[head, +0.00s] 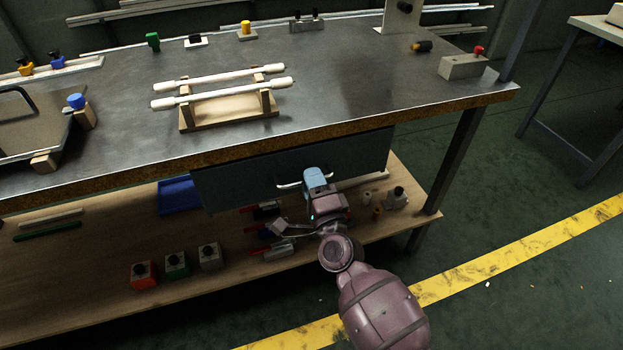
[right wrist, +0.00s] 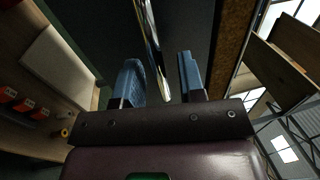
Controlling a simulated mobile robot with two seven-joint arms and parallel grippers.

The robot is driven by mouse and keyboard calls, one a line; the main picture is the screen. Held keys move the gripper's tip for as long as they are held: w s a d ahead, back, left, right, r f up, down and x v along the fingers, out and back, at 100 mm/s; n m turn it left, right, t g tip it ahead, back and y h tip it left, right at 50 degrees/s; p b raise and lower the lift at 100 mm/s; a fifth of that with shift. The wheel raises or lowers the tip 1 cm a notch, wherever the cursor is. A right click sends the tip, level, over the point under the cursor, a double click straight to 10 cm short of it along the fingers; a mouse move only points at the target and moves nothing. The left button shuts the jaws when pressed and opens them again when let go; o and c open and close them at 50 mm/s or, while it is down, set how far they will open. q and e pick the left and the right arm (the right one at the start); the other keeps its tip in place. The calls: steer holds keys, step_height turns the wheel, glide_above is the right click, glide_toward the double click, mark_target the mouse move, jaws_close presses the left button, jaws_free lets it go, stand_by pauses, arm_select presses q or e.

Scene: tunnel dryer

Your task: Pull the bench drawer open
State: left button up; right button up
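The bench drawer (head: 236,184) has a flat blue-grey front under the bench top's front edge and looks closed. Its pale bar handle (head: 289,186) is partly hidden behind my right gripper (head: 315,176). My right gripper is at the handle, its blue fingers pointing at the drawer front. In the right wrist view the two blue fingers stand apart, and the shiny handle (right wrist: 149,40) runs into the gap between them (right wrist: 160,65). I cannot tell whether either finger touches it. My left gripper is not in view.
The metal bench top (head: 340,105) carries a wooden rack (head: 230,118) with two white rods. A lower wooden shelf (head: 100,285) holds several small blocks and a blue bin (head: 178,196). Green floor with a yellow stripe (head: 500,257) lies open in front.

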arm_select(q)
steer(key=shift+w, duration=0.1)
arm_select(e)
steer(key=shift+w+a+r, duration=0.1)
steer(key=shift+w+a, duration=0.05)
steer(key=shift+w, duration=0.3)
jaws_close()
steer(key=shift+s, duration=0.1)
